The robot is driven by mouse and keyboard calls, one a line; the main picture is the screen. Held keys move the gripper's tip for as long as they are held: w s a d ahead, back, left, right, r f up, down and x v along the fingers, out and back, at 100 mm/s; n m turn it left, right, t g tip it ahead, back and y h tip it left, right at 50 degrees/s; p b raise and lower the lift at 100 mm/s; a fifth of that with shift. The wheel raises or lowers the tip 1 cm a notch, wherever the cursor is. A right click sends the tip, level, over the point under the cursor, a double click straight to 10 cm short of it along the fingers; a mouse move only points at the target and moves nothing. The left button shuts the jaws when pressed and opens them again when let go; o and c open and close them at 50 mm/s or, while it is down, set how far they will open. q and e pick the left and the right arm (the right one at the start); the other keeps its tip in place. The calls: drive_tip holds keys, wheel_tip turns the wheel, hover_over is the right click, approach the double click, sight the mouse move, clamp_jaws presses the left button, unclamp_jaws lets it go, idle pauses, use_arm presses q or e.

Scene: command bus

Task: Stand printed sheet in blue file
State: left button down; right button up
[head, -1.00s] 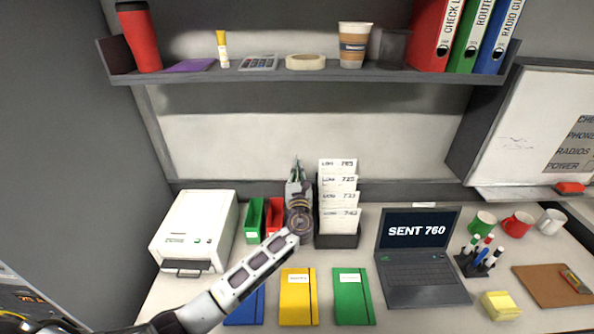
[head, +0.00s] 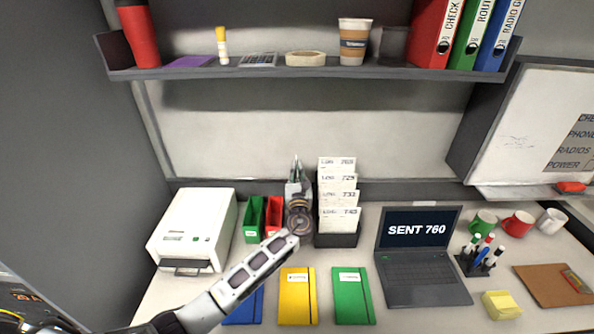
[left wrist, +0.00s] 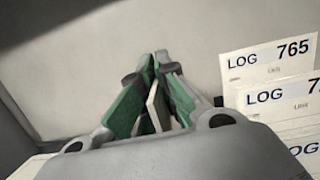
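My left gripper (head: 297,168) is in front of the back wall, between the red file and the rack of log cards. In the left wrist view its green-padded fingers (left wrist: 156,75) come close together at the tips. A pale, narrow piece, seemingly the printed sheet (left wrist: 156,108), shows nearly edge-on between them. Little of the sheet can be made out, and its print is not readable. No blue file shows beside the red file; my gripper and forearm cover that spot. My right gripper is not in view.
Green (head: 255,219) and red (head: 274,214) files stand left of my gripper. The card rack (head: 337,240) is close on its right. A white printer (head: 195,229) is at the left; a laptop (head: 418,255) is at the right. A shelf (head: 310,71) overhangs above.

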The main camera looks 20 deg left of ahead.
use_arm(q)
wheel_tip(320, 180, down, 7)
drive_tip(key=b, duration=0.5)
drive_tip(key=shift+r, duration=0.2)
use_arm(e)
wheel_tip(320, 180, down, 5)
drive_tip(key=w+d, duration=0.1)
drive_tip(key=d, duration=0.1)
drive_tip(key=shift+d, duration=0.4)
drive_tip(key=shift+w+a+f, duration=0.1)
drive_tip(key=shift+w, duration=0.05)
use_arm(q)
drive_tip(key=c, duration=1.6)
unclamp_jaws()
drive_tip(key=shift+o, duration=0.2)
drive_tip(key=v, duration=1.2)
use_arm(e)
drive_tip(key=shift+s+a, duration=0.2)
use_arm(q)
drive_tip(key=shift+s+f, duration=0.1)
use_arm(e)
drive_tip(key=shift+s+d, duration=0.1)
